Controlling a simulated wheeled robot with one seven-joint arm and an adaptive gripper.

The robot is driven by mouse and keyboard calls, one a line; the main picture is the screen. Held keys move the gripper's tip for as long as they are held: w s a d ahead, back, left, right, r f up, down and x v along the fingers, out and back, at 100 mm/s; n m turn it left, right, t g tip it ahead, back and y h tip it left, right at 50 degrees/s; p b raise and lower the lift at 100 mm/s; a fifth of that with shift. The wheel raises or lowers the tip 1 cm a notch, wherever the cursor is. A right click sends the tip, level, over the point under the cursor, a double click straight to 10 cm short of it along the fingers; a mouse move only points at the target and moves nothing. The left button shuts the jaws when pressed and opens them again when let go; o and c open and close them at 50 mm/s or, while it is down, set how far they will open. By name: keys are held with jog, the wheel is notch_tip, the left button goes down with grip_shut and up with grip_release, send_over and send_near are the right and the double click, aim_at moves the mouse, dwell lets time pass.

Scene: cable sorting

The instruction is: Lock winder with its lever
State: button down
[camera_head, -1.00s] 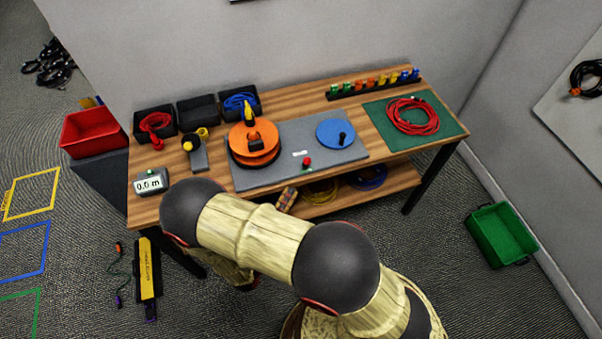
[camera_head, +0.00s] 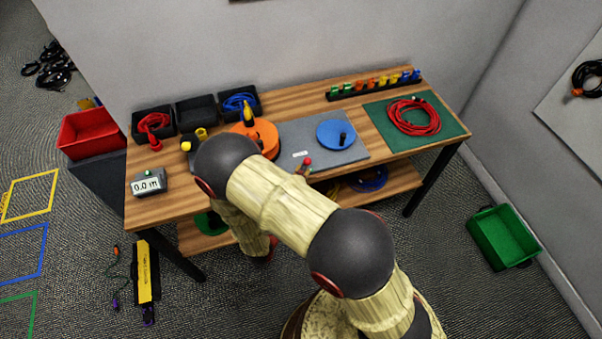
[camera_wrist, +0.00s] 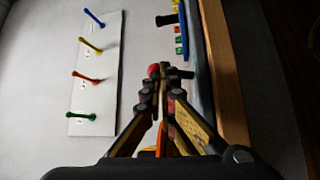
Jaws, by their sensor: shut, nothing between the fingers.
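The grey winder plate (camera_head: 326,155) lies on the bench, with a blue disc (camera_head: 330,130) and its black crank handle (camera_head: 342,139) on the right. An orange reel (camera_head: 265,131) is on the left, partly behind my arm. A small red knob (camera_head: 307,161), apparently the lever's end, stands at the plate's front edge. In the wrist view, my gripper (camera_wrist: 166,80) is shut and empty. A red knob (camera_wrist: 154,70) shows right by its fingertips; I cannot tell if they touch. The blue disc (camera_wrist: 180,45) shows edge-on beyond.
A green mat (camera_head: 445,131) with a coiled red cable (camera_head: 413,116) is at the right. Black bins (camera_head: 198,110) and a row of coloured connectors (camera_head: 375,83) stand along the back. A length display (camera_head: 148,184) is at the left front.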

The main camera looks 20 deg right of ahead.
jog(key=shift+w+r+n+p, duration=0.15)
jog(key=shift+r+n+p, duration=0.15)
jog(key=shift+p, duration=0.35)
jog(key=shift+w+r+n+g+y+p, duration=0.25)
jog(key=shift+n+g+y+p, duration=0.2)
jog(key=shift+p, duration=0.35)
jog(key=w+r+n+g+y+p, duration=0.1)
jog(key=p, duration=0.1)
jog(key=shift+r+p, duration=0.15)
jog(key=shift+p, duration=0.25)
jog(key=shift+w+r+n+g+y+p, duration=0.3)
jog(key=shift+w+n+g+p, duration=0.2)
jog(key=shift+p, duration=0.55)
jog(key=w+n+g+p, duration=0.1)
jog(key=w+n+g+y+p, duration=0.1)
jog(key=p, duration=0.1)
jog(key=shift+r+g, duration=0.25)
jog(key=shift+r, duration=0.05)
jog(key=shift+w+f+n+g, duration=0.15)
jog(key=shift+w+n+g, duration=0.3)
jog(key=shift+w+g, duration=0.25)
jog(key=shift+s, duration=0.1)
